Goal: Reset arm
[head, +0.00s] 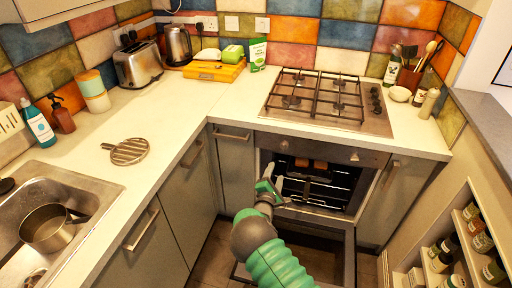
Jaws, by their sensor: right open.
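My right arm, with a green ribbed sleeve, comes up from the bottom of the head view. Its gripper (270,178) is open, with its fingers pointing up in front of the oven (322,188). I see nothing between the fingers. The oven door (318,245) appears folded down, and dark racks show inside. Brownish items (310,164) sit in the upper part of the oven, too small to make out. My left gripper is not in view.
A gas hob (325,98) is set in the white counter above the oven. The sink (75,190) at left holds a pan (47,228). A trivet (128,151) lies on the left counter. A shelf of jars (470,240) stands at right.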

